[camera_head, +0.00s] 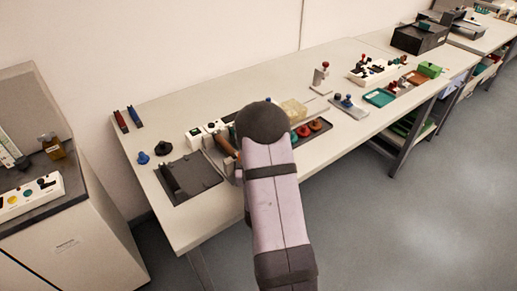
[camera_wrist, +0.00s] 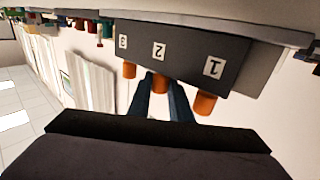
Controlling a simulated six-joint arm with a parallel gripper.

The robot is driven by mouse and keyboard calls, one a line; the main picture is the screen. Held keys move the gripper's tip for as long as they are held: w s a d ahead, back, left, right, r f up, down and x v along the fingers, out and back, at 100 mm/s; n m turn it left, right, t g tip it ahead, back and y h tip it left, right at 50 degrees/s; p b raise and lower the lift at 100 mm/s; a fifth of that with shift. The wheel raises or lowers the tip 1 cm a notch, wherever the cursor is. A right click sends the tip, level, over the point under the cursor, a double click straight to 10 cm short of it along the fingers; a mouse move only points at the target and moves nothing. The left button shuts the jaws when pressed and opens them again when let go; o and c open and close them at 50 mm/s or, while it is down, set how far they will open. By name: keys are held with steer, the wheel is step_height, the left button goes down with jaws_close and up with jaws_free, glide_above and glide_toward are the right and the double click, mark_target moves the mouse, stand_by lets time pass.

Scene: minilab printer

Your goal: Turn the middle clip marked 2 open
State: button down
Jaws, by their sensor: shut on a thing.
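In the wrist view, a dark grey block (camera_wrist: 185,40) bears white labels 1, 2 and 3, each with an orange clip by it. The middle clip (camera_wrist: 160,84) by label 2 is between the two dark fingers of my gripper (camera_wrist: 160,88), which is shut on it. The clip marked 1 (camera_wrist: 205,102) and the clip marked 3 (camera_wrist: 129,70) stick out on either side, clear of the fingers. In the head view, my own arm hides the gripper and most of the block.
In the head view, a dark tray (camera_head: 190,178) lies left of my arm on the pale bench (camera_head: 165,215). Red and green round pieces (camera_head: 315,125) sit on its right. A blue knob (camera_head: 143,158) and a black knob (camera_head: 163,148) stand at the left.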

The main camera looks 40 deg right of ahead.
stand_by(0.6)
steer(key=c, duration=1.6)
jaws_free()
